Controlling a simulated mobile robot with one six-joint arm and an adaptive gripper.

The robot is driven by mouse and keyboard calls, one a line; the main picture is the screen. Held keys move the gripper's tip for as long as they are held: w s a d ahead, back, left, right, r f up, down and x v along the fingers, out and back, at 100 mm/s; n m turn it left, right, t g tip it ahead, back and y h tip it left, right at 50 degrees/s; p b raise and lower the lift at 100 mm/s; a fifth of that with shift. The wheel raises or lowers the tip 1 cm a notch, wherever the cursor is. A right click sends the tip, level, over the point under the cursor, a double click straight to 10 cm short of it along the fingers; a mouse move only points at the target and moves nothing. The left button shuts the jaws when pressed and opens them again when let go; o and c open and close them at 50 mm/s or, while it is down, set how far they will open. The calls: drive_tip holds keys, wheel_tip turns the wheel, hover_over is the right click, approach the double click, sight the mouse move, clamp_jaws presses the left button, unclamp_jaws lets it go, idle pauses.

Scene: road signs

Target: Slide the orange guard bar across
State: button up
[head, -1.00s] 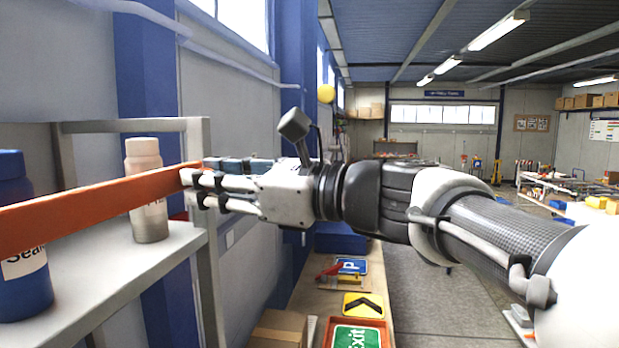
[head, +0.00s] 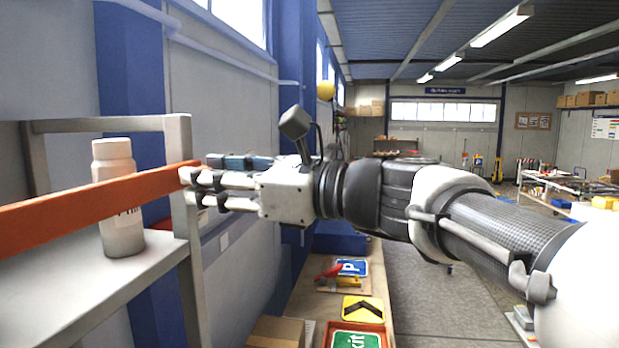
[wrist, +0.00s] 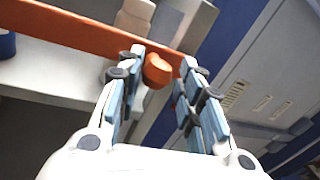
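The orange guard bar (head: 90,200) runs across the front of a grey shelf at the left, in front of a pale bottle. Its right end lies at my gripper's fingertips and reaches past the shelf's front post. In the wrist view the bar (wrist: 75,30) crosses the top left, with a round orange knob (wrist: 157,70) near its end. My gripper (head: 190,188) points left at the bar's end. In the wrist view my gripper (wrist: 163,62) has its fingers apart, with the knob between them, close to the left finger. A gap shows on the right side.
The pale bottle (head: 118,200) stands on the grey shelf (head: 80,285) behind the bar. A grey wall with blue pillars (head: 130,80) is close behind. Below, a bench holds road signs (head: 362,308) and a cardboard box (head: 275,332). Open floor (head: 430,300) lies to the right.

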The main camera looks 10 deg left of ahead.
drive_tip(key=shift+o, duration=1.2)
drive_tip(key=shift+w+f, duration=0.1)
drive_tip(key=shift+d, duration=0.1)
drive_tip(key=v, duration=1.2)
